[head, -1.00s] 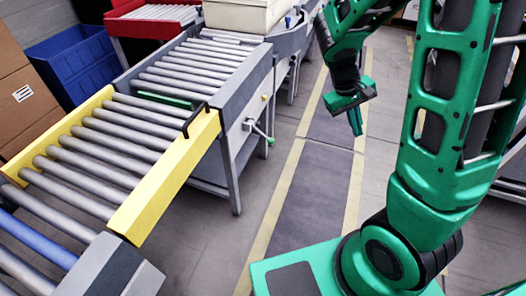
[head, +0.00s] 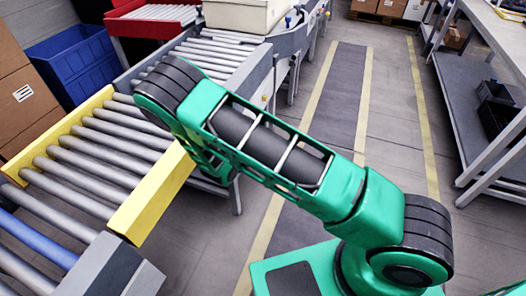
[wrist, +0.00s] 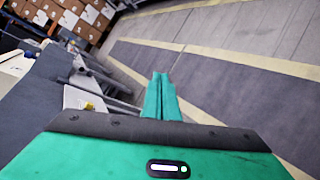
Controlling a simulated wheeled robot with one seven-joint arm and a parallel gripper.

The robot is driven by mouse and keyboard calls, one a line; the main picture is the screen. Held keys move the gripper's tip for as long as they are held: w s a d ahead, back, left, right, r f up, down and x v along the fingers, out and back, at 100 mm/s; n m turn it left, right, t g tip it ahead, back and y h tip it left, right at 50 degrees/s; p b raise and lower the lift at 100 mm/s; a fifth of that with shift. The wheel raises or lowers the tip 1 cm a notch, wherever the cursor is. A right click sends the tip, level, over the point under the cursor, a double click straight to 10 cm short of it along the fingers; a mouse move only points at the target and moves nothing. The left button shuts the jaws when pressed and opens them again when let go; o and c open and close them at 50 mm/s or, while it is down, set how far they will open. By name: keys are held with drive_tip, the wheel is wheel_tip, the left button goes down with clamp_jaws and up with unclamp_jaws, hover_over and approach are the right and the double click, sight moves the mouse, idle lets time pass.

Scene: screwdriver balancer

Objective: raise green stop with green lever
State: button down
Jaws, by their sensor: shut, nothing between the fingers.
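My gripper (wrist: 161,95) shows in the wrist view with its two green fingers shut together and nothing between them. In the head view my arm crosses the conveyor and hides most of the gripper. The green stop and the green lever on the conveyor's side are hidden behind my arm in the head view now. I cannot make out either of them in the wrist view, so I cannot tell how far the fingers are from the lever.
The yellow-framed roller section (head: 151,199) lies at the left, joined to the grey conveyor (head: 262,70). A blue bin (head: 72,65) and cardboard boxes (head: 22,98) stand beyond. A grey table (head: 460,100) is at the right. The aisle floor (head: 340,90) between is clear.

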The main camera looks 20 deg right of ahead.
drive_tip(key=a+f+n+t+y, duration=0.3)
drive_tip(key=a+f+n+t, duration=0.4)
drive_tip(key=a+f+n, duration=0.3)
wheel_tip(320, 180, down, 2)
drive_tip(key=shift+a+f+n, duration=0.1)
drive_tip(key=shift+a+n, duration=0.2)
drive_tip(key=shift+a, duration=0.6)
drive_tip(key=shift+w, duration=0.15)
drive_tip(key=w+d+r, duration=0.1)
drive_tip(key=w+d, duration=0.6)
drive_tip(key=w, duration=0.2)
drive_tip(key=shift+d, duration=0.2)
drive_tip(key=shift+r, duration=0.1)
